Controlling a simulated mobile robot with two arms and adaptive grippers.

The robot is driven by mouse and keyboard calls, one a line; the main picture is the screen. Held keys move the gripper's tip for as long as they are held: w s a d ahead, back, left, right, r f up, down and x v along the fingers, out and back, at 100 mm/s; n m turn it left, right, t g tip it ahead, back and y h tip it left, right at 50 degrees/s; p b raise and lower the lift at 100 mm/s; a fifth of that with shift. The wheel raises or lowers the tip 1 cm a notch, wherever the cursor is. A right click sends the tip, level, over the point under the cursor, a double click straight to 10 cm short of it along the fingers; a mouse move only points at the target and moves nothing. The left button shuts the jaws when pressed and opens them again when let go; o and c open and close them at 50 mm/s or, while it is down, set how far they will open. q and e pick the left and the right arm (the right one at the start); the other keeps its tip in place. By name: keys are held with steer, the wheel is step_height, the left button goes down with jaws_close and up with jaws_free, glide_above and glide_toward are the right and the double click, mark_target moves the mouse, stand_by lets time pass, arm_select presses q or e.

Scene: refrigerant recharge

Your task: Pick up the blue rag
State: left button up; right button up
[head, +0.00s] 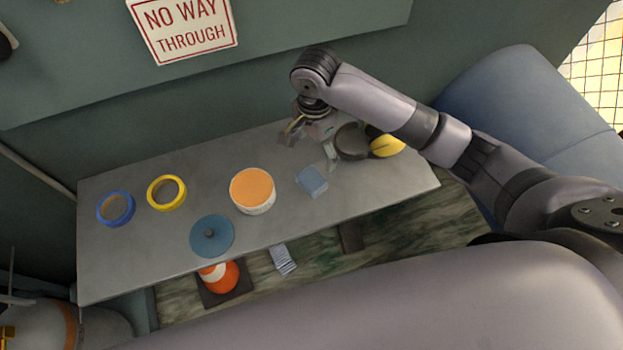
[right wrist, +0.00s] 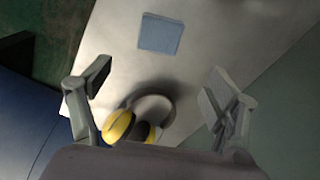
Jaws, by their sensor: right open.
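The blue rag (head: 311,182) is a small, flat, light blue folded square. It lies on the grey table (head: 128,257), right of the orange-topped white tub. In the right wrist view the rag (right wrist: 160,35) shows whole, beyond the fingertips. My right gripper (head: 309,147) is open and empty above the table, behind the rag and apart from it. In the right wrist view its two fingers (right wrist: 156,88) stand wide apart. My left gripper is not in view.
Yellow and dark earmuffs (head: 387,146) lie near my right gripper and also show in the right wrist view (right wrist: 119,126). An orange-topped tub (head: 252,190), a blue disc (head: 212,236), a yellow tape roll (head: 152,193) and a blue one (head: 102,208) occupy the table's left part.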

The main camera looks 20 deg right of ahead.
mark_target(314, 177)
step_height(314, 177, down, 8)
steer(key=shift+r, duration=0.1)
step_height(314, 177, down, 5)
steer(key=shift+s+f+p, duration=0.1)
steer(key=shift+s+p, duration=0.05)
steer(key=shift+p, duration=0.3)
steer(key=c, duration=1.2)
